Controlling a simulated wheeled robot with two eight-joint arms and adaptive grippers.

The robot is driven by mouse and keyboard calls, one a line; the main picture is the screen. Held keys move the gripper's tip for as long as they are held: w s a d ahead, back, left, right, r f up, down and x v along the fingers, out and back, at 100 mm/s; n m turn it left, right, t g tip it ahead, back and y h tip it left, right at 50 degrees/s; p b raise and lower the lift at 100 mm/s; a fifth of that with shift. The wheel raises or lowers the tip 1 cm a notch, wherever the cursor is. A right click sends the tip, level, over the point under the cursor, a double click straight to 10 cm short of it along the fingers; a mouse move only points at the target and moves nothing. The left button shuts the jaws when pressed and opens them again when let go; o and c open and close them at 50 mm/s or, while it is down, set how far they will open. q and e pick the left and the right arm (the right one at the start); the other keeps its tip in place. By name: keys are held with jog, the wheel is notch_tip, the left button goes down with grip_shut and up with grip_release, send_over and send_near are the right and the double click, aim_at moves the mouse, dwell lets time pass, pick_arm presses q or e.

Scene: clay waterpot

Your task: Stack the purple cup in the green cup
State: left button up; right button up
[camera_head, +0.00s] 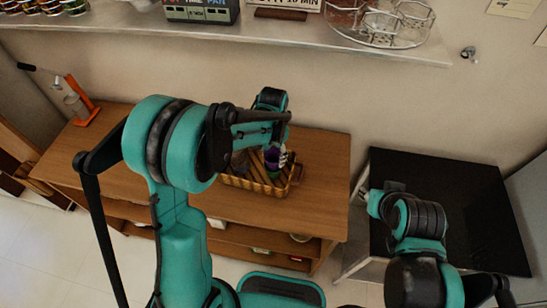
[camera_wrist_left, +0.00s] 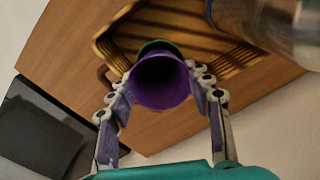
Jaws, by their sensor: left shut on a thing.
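The purple cup (camera_wrist_left: 160,84) is between the two fingers of my left gripper (camera_wrist_left: 158,80), which is shut on it, with its open mouth facing the wrist camera. The green cup (camera_wrist_left: 160,46) shows only as a thin curved edge just behind the purple cup's far side, most of it hidden. I cannot tell whether the purple cup is inside it or above it. In the head view my left gripper (camera_head: 279,158) is over the wicker basket (camera_head: 268,188), with a little purple showing. My right gripper (camera_head: 374,202) is over the black-topped cabinet, its fingers unclear.
A clear glass vessel (camera_wrist_left: 285,25) stands close at the upper right of the left wrist view. The basket rests on a wooden table (camera_head: 325,170). A black-topped cabinet (camera_head: 470,200) stands at the right. A wall shelf (camera_head: 280,40) holds boxes and a wire rack.

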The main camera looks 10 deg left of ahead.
pick_arm(q)
jog(key=shift+w+f, duration=0.1)
jog(key=shift+f, duration=0.5)
jog(key=shift+f, duration=0.1)
jog(key=shift+f+b, duration=0.5)
jog(key=shift+b, duration=0.15)
jog(key=o, duration=1.1)
jog(key=shift+r, duration=0.15)
